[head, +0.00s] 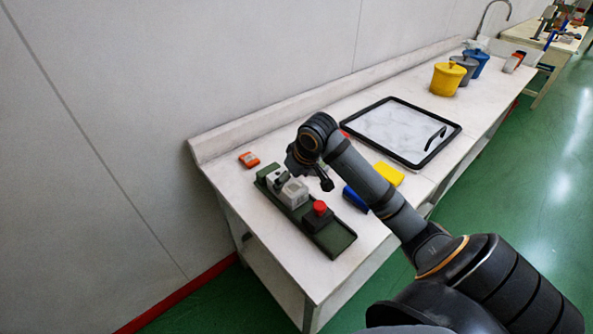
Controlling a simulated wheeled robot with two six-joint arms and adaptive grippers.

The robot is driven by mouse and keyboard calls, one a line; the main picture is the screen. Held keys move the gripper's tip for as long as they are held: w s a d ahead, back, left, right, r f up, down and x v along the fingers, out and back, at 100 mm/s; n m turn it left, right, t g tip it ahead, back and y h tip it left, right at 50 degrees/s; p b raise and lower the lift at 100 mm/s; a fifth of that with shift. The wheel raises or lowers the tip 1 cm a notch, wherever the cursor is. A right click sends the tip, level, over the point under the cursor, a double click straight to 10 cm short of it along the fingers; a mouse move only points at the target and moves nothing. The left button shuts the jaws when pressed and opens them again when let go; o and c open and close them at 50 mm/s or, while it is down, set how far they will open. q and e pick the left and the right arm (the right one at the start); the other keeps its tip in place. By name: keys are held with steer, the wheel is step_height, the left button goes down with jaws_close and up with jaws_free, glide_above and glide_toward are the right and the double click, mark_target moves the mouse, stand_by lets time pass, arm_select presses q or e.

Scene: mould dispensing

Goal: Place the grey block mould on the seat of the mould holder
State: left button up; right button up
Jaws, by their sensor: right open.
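The mould holder (337,241) looks like a long dark green base on the near end of the white bench. A light grey block (294,194), which looks like the grey block mould, is on or just above the base's middle-left part. I cannot tell whether it is fully seated. My right gripper (303,182) is open at the block, with one finger over its upper left and the other off to its right. The gripper and wrist hide part of the block's far side. My left gripper is not in view.
A black box with a red button (319,208) stands on the base, right of the block. An orange item (249,160) lies behind. Blue (355,199) and yellow (389,174) items lie near my forearm. A black-rimmed tray (402,130) and a yellow pot (447,79) are farther back.

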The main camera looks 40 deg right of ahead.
steer(key=v, duration=0.8)
